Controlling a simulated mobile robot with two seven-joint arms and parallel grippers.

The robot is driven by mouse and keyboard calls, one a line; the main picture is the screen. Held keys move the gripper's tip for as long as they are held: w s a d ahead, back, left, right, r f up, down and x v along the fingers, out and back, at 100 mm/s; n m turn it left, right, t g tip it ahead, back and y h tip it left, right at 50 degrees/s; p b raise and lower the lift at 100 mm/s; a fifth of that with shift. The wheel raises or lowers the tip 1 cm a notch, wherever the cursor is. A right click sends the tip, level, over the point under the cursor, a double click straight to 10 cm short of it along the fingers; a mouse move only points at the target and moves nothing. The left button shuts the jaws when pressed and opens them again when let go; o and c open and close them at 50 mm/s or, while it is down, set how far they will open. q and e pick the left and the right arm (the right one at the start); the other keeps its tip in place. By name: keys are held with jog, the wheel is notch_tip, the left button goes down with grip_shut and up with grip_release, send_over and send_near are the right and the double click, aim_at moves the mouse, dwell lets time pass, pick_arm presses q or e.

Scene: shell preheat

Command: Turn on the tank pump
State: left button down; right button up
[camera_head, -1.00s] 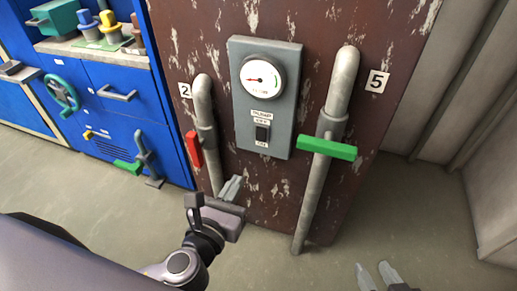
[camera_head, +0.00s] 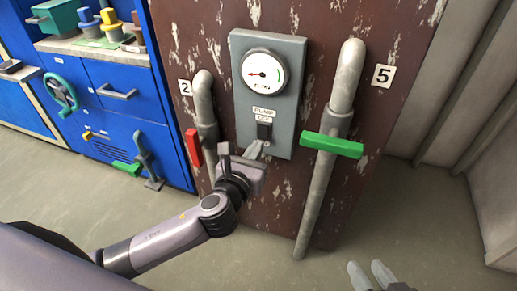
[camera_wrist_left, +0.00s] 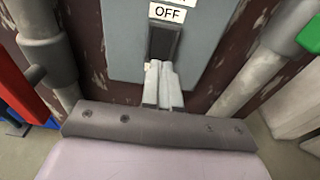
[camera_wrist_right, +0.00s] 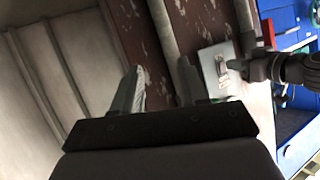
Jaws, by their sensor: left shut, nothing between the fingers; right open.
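The tank pump panel is a grey box (camera_head: 243,108) on the rusty brown tank, with a round gauge (camera_head: 263,73) at its top. Below a PUMP label is a black rocker switch (camera_head: 264,131). In the left wrist view the dark switch (camera_wrist_left: 165,42) sits under a label reading OFF. My left gripper (camera_head: 254,150) is shut and empty, its fingertips at the switch's lower edge; the left wrist view (camera_wrist_left: 163,68) shows them overlapping it, and I cannot tell if they touch. My right gripper (camera_head: 372,272) is open and empty, low at the right, away from the panel.
A pipe with a red handle (camera_head: 193,147) stands left of the panel, by label 2. A pipe with a green handle (camera_head: 332,145) stands right, by label 5. A blue cabinet (camera_head: 122,110) is at the left. Open floor lies in front.

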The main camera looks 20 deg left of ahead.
aim_at(263, 132)
pick_arm(q)
jog(key=shift+w+f, duration=0.15)
jog(key=shift+w, duration=0.45)
jog(key=shift+w+b, duration=0.3)
jog(key=shift+w, duration=0.3)
pick_arm(e)
jog(key=shift+w+a+r+y, duration=0.15)
jog(key=shift+w+a+y, duration=0.15)
jog(key=shift+a, duration=0.25)
pick_arm(q)
jog(key=shift+w+p, duration=0.15)
jog(key=shift+p, duration=0.25)
pick_arm(e)
jog(key=shift+s+d, duration=0.1)
jog(key=shift+d, duration=0.15)
